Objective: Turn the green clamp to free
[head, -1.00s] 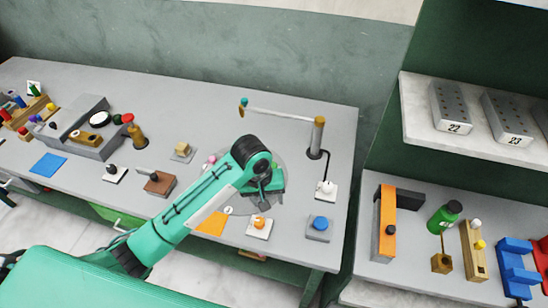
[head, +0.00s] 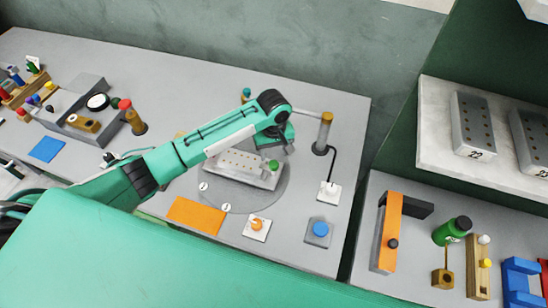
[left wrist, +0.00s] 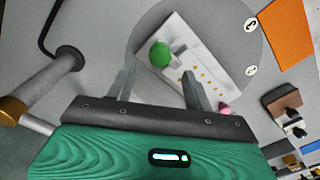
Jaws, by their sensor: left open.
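The green clamp (head: 274,165) is a round green knob at the right end of a pale block (head: 238,163) with rows of brass dots. The block lies on a grey round plate (head: 215,196). In the left wrist view the green clamp (left wrist: 160,53) shows beyond my fingertips, by a small grey piece on the block (left wrist: 205,65). My left gripper (left wrist: 158,76) is open and empty, pointing toward the block. In the head view my left gripper (head: 284,146) is above and beside the clamp, its fingers mostly hidden. My right gripper is not in view.
A brass-topped post (head: 323,132) with a crossbar stands right of my left gripper. An orange mat (head: 197,214), an orange knob (head: 257,224) and a blue button (head: 319,229) lie in front. A pink piece (left wrist: 225,108) shows near the block.

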